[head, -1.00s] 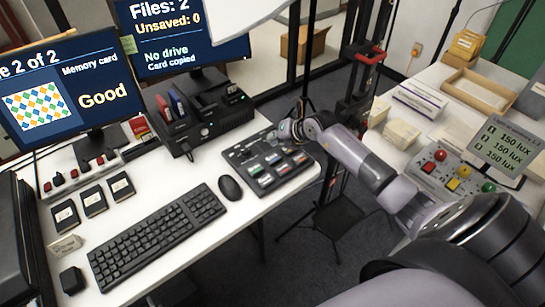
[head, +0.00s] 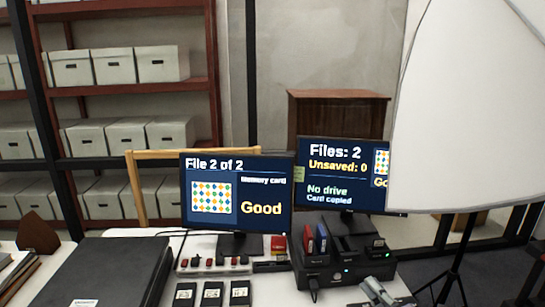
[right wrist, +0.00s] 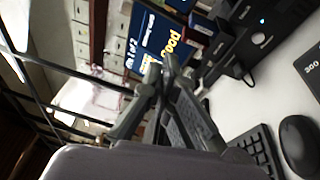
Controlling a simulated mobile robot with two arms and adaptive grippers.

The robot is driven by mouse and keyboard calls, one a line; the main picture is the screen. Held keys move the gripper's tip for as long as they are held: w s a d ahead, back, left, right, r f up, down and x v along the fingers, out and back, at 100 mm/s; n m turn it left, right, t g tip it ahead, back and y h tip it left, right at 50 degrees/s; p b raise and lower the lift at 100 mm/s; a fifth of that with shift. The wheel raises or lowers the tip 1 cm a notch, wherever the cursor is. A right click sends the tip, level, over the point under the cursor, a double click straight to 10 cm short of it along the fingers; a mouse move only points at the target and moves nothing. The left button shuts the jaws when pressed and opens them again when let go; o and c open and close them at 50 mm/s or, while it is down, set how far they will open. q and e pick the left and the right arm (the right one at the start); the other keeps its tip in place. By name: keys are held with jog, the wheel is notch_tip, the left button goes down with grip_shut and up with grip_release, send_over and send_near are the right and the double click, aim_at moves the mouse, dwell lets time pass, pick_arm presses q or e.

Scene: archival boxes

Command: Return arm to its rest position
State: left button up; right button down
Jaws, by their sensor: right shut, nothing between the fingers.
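My right gripper (head: 378,291) shows at the bottom of the head view, in front of the black dock (head: 345,262). In the right wrist view the fingers of my right gripper (right wrist: 163,82) are shut with nothing between them. Most of my right arm is outside the head view. My left gripper is not in view. The left monitor (head: 237,195) reads "File 2 of 2" and "Good". The right monitor (head: 345,172) reads "Files: 2", "Unsaved: 0", "No drive" and "Card copied".
A white panel (head: 465,110) on a stand fills the right of the head view. Shelves with several archival boxes (head: 105,65) stand behind. Three cards (head: 212,294) lie on the desk. The keyboard (right wrist: 258,150) and mouse (right wrist: 299,143) show in the right wrist view.

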jog(key=s+d+r+m+t+h, duration=0.35)
jog(key=m+h, duration=0.25)
jog(key=m, duration=0.3)
jog(key=s+d+f+m+g+h, duration=0.4)
jog(key=s+f+m+g+h, duration=0.3)
jog(key=m, duration=0.3)
jog(key=s+a+f+m+g+y, duration=0.1)
jog(key=s+a+f+g+y, duration=0.35)
jog(key=s, duration=0.65)
jog(key=s+a+f+m+g+y, duration=0.2)
jog(key=s+a+f+g, duration=0.4)
jog(key=s+f, duration=0.3)
jog(key=s+f+g, duration=0.1)
jog(key=s+f, duration=0.1)
jog(key=f, duration=1.2)
jog(key=s+f, duration=0.2)
jog(key=f, duration=1.2)
jog(key=s+d+f+n+g, duration=0.1)
jog(key=s+d+f, duration=0.1)
jog(key=s+f, duration=1.1)
jog(key=s, duration=0.3)
jog(key=shift+s+d+f+g, duration=0.15)
jog(key=shift+f+g, duration=0.15)
jog(key=shift+f, duration=0.1)
